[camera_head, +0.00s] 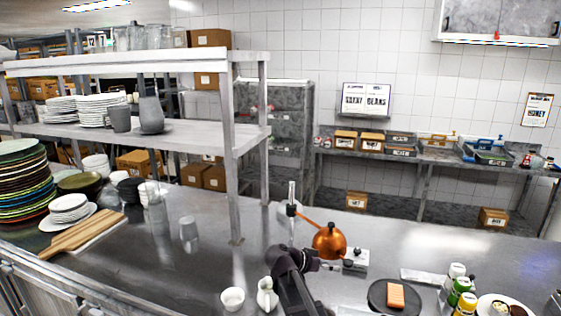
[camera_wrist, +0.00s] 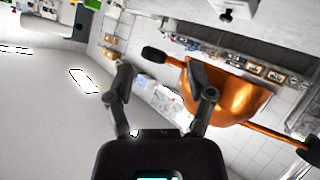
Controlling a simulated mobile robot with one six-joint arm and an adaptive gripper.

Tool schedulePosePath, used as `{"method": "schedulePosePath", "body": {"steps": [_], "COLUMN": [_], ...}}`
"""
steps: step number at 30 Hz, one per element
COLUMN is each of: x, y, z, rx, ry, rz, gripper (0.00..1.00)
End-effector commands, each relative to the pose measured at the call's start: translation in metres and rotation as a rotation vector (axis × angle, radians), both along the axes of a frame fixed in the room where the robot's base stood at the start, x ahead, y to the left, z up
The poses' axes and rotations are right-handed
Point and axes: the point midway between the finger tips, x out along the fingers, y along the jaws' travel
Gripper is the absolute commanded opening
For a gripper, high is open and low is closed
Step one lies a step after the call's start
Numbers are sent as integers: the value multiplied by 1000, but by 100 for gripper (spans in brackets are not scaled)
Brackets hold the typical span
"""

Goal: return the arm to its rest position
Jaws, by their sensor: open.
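My gripper (camera_wrist: 158,70) is open in the wrist view, with its two dark fingers spread apart and nothing between them. In the head view my dark arm rises from the bottom edge over the steel counter (camera_head: 205,265). The arm's end is near a copper heat lamp (camera_head: 330,241), and its fingers are too small to make out there. The copper lamp shade (camera_wrist: 245,98) also shows large in the wrist view, behind and to the right of the right finger. I cannot tell whether they touch.
A white bowl (camera_head: 232,300) and a small white jug (camera_head: 267,295) stand beside my arm. A dark round plate (camera_head: 378,299) with an orange block, and several bottles (camera_head: 461,288), stand to the right. Plate stacks (camera_head: 22,190), a wooden board (camera_head: 85,233) and a shelf post (camera_head: 231,160) are left.

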Motion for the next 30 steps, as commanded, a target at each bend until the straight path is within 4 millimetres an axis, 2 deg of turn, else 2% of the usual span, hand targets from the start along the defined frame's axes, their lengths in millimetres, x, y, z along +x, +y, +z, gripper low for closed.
{"method": "schedulePosePath", "body": {"steps": [1,6,12,21,25,30], "x": [-14,-48,-90,-149,-166,-176], "y": [-11,-30,-40,-34,-28,-21], "z": [-9,-41,-71,-98,-102,-103], "rx": [38,190,386,677,769,831], "ry": [60,280,497,707,744,760], "rz": [5,67,192,476,596,690], "gripper": [69,69,69,69,69,69]}}
